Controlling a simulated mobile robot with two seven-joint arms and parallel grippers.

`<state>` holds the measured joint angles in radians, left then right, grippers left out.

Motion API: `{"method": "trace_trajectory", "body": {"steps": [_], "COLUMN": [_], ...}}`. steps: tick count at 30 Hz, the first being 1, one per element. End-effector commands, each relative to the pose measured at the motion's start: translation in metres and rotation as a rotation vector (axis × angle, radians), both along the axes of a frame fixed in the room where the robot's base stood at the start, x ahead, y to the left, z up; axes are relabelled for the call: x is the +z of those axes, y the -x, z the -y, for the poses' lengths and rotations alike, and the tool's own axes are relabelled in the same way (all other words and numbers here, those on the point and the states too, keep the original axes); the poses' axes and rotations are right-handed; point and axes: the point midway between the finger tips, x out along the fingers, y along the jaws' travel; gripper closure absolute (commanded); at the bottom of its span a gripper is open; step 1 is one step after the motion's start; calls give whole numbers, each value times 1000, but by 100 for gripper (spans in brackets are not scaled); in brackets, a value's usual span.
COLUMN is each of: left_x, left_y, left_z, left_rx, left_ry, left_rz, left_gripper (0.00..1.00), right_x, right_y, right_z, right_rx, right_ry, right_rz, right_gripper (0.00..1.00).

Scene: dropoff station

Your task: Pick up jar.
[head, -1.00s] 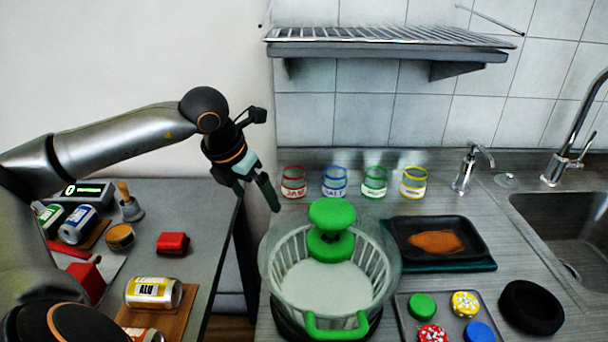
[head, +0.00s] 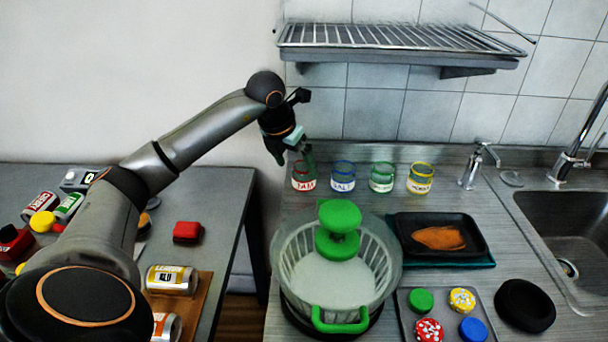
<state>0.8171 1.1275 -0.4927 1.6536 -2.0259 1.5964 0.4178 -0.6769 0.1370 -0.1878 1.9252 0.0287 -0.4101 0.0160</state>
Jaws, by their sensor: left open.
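Several small glass jars stand in a row at the back of the counter. They are a red-rimmed jar (head: 303,183), a blue-rimmed jar (head: 342,184), a green-rimmed jar (head: 381,186) and a yellow-rimmed jar (head: 420,186), each with a white label. My left gripper (head: 292,160) is open and empty, pointing down at the red-rimmed jar. One finger overlaps this jar's rim in the picture; I cannot tell whether it touches. My right gripper is not in view.
A salad spinner (head: 380,268) with a green knob stands in front of the jars. A black tray (head: 475,225) is right of it. A wire rack (head: 400,38) hangs above the jars. Jar lids lie on a grey tray (head: 447,312). The sink (head: 570,225) is at right.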

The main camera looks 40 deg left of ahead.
Motion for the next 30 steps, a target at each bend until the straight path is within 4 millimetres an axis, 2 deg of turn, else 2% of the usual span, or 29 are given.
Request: {"method": "trace_trajectory", "body": {"steps": [9,15,18,27,30], "left_x": [1,-31,-42,-47,-47], "left_y": [-18,-30,-35,-37,-37], "left_z": [-3,-4,-6,-6,-6], "left_rx": [1,1,0,-1,0], "left_ry": [1,2,-1,-1,-1], "left_rz": [1,-3,-1,0,0], "left_gripper": [0,0,0,0,10], "right_x": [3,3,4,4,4], "right_y": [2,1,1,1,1], "right_z": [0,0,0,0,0], "right_rx": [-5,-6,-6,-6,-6], "right_ry": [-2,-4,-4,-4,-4], "right_rz": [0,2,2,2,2], "right_gripper": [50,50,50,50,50]}}
